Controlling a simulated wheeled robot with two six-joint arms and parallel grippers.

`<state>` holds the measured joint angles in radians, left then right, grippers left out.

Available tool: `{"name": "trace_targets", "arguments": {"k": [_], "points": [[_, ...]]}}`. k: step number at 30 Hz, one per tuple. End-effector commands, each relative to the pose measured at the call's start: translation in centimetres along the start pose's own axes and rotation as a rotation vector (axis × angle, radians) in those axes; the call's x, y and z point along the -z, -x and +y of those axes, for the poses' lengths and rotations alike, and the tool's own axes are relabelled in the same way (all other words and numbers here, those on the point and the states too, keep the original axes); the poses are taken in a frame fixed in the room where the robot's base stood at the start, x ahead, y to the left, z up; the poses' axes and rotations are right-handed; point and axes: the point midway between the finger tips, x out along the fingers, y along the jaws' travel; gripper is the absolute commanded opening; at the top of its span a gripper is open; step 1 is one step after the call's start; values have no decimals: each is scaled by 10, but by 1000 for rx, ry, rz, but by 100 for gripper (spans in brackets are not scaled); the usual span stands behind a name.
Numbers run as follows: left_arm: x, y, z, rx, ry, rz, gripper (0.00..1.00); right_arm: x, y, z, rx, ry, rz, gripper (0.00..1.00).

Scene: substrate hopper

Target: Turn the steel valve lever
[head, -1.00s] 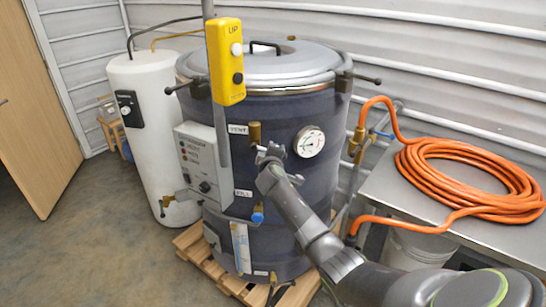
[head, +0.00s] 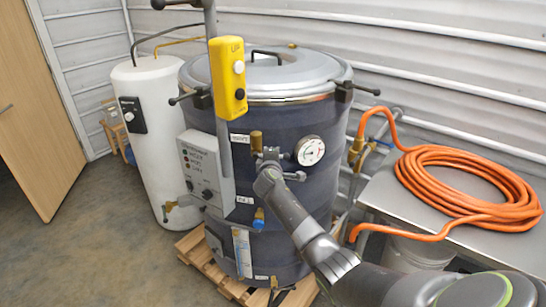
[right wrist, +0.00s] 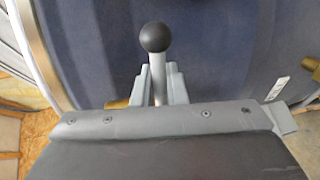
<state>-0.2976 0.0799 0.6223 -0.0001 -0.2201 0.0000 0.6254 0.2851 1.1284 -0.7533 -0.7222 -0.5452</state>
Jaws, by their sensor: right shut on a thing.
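The steel valve lever (right wrist: 158,78) is a slim bright rod with a round black ball knob (right wrist: 155,37) at its end. In the right wrist view it stands upright between my right gripper's fingers (right wrist: 160,88), with the knob sticking out past them. My right gripper (head: 278,166) is shut on the lever, in front of the dark blue vessel (head: 290,215). In the head view it sits just below the VENT label's brass fitting (head: 256,141) and left of the pressure gauge (head: 310,151). The gripper hides most of the lever there. My left gripper is not in view.
A yellow UP pendant (head: 228,78) hangs in front of the vessel on a grey pole. A grey control box (head: 203,170) is on the vessel's left. A steel table (head: 375,190) with a coiled orange hose (head: 430,175) stands right. A white tank (head: 150,150) stands left.

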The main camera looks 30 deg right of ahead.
Motion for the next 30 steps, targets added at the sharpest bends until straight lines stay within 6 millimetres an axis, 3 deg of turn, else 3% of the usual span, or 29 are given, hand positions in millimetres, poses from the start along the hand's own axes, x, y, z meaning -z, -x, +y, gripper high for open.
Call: {"name": "trace_targets", "arguments": {"k": [4, 5, 9, 20, 30], "points": [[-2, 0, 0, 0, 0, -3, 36, 0, 0, 2, -3, 3, -1, 0], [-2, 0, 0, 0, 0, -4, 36, 0, 0, 2, -3, 2, -1, 15], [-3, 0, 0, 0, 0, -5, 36, 0, 0, 1, -2, 1, -1, 29], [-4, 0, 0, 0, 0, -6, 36, 0, 4, 0, -1, -1, 0, 29], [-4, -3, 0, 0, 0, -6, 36, 1, 40, -1, -2, -2, 2, 29]]}}
